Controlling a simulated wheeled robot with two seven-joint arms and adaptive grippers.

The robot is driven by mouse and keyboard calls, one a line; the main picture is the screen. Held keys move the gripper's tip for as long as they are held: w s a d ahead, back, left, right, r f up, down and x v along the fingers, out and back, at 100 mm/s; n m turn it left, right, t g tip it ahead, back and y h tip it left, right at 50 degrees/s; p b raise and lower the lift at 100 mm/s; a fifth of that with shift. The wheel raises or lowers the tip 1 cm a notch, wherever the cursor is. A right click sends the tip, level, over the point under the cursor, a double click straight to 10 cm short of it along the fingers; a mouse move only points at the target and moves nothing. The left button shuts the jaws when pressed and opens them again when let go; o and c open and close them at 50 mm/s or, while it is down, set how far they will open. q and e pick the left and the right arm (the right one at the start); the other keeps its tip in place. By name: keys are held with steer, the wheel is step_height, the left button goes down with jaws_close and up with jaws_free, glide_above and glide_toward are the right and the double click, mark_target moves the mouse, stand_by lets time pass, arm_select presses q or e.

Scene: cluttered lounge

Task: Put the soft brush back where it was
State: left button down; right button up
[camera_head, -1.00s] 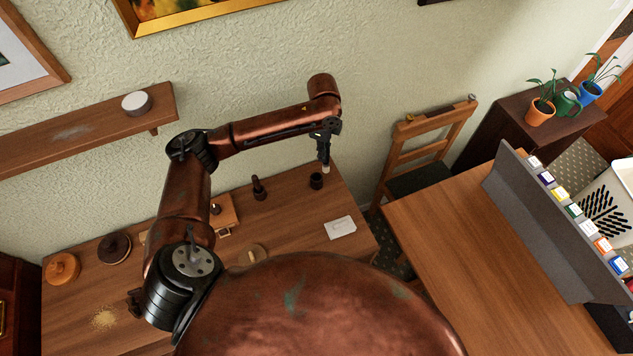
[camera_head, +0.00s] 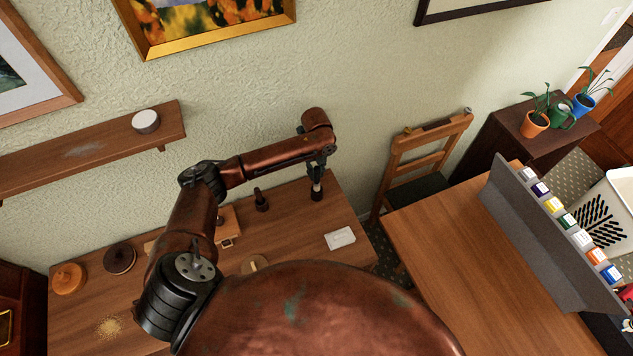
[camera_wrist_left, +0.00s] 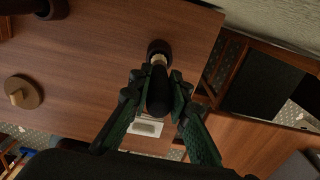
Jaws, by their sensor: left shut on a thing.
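My left gripper (camera_head: 317,167) is shut on the soft brush (camera_head: 317,184), which points down over the right back part of the wooden table (camera_head: 300,215). The brush has a dark handle, and its pale end shows below the jaws. In the left wrist view, the brush (camera_wrist_left: 158,94) lies between the jaws of the gripper (camera_wrist_left: 157,82), pale end toward a small dark round cup (camera_wrist_left: 158,47). The cup (camera_head: 317,196) is directly below the brush in the head view. I cannot tell whether the tip is inside the cup or just above it. My right gripper is out of view.
A dark upright piece (camera_head: 261,203) stands left of the cup. A white block (camera_head: 340,238), a round disc (camera_head: 249,268) and lidded round pots (camera_head: 68,279) are on the table. A chair (camera_head: 425,165) and second table (camera_head: 460,230) stand right. A shelf (camera_head: 60,155) hangs left.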

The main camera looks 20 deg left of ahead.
mark_target(316, 167)
arm_select(q)
steer(key=shift+f, duration=2.4)
steer(key=c, duration=1.8)
jaws_free()
steer(key=shift+f, duration=0.15)
step_height(316, 167, up, 12)
steer(key=shift+r+b, duration=0.2)
steer(key=shift+b, duration=0.2)
